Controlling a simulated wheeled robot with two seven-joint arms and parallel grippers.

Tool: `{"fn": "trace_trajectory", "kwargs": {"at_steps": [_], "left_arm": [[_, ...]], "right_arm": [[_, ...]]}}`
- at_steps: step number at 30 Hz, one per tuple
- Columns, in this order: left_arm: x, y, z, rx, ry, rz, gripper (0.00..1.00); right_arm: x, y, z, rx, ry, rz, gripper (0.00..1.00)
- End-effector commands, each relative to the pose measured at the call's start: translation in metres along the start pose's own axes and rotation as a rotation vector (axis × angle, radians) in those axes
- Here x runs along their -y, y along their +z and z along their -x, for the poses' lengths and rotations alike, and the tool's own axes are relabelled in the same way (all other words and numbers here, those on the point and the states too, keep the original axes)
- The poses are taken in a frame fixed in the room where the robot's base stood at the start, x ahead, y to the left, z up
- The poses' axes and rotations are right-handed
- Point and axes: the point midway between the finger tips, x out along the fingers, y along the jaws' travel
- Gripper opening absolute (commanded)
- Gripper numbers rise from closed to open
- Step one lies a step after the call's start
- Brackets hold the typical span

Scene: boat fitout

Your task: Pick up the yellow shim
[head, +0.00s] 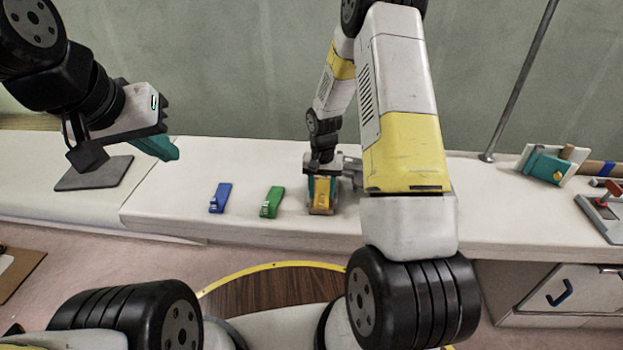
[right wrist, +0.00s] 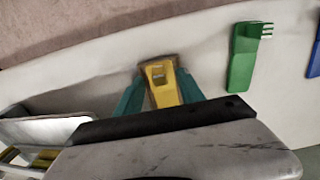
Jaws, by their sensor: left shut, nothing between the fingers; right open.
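The yellow shim (head: 321,196) lies on the white bench top, right of the green shim. My right gripper (head: 322,192) is over it with teal fingers on either side. In the right wrist view the yellow shim (right wrist: 162,84) sits between the open fingers (right wrist: 160,98); I cannot tell if they touch it. Its near part is hidden behind the gripper body. My left gripper (head: 168,150) is shut and empty, raised above the bench at the left, far from the shim.
A green shim (head: 271,201) and a blue shim (head: 220,197) lie in a row to the left on the bench (head: 165,205). A dark grey mat (head: 88,181) lies further left. A teal tool on a stand (head: 548,166) and a red-handled clamp (head: 606,205) are at the right.

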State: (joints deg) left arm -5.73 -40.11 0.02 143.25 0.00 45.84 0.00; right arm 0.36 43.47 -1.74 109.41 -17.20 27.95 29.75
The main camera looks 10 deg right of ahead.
Motion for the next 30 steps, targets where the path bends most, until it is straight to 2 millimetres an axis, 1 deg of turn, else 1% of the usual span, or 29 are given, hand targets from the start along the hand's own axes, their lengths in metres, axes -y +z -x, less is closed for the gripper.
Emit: {"fn": "trace_trajectory", "kwargs": {"at_steps": [1,3,6,13,14,18,20,21,30], "left_arm": [[0.000,0.000,0.000,0.000,0.000,0.000,0.00],[0.000,0.000,0.000,0.000,0.000,0.000,0.00],[0.000,0.000,0.000,0.000,0.000,0.000,0.00],[0.000,0.000,0.000,0.000,0.000,0.000,0.00],[0.000,0.000,0.000,0.000,0.000,0.000,0.00],[0.000,0.000,0.000,0.000,0.000,0.000,0.00],[0.000,0.000,0.000,0.000,0.000,0.000,0.00],[0.000,0.000,0.000,0.000,0.000,0.000,0.00],[0.000,0.000,0.000,0.000,0.000,0.000,0.00]], "right_arm": [[0.001,0.000,-0.009,0.004,0.001,0.001,0.45],[0.001,0.000,-0.018,0.002,0.001,0.001,0.45],[0.001,0.000,-0.025,0.001,0.001,0.000,0.45],[0.001,-0.001,-0.026,0.000,0.000,0.001,0.45],[0.001,-0.001,-0.026,0.000,0.000,0.001,0.43],[0.001,-0.001,-0.026,0.000,0.000,0.001,0.16],[0.001,-0.001,-0.026,0.000,0.000,0.001,0.04],[0.001,-0.001,-0.026,0.000,0.000,0.001,0.00],[0.001,0.000,-0.026,0.000,0.000,0.001,0.00]]}}
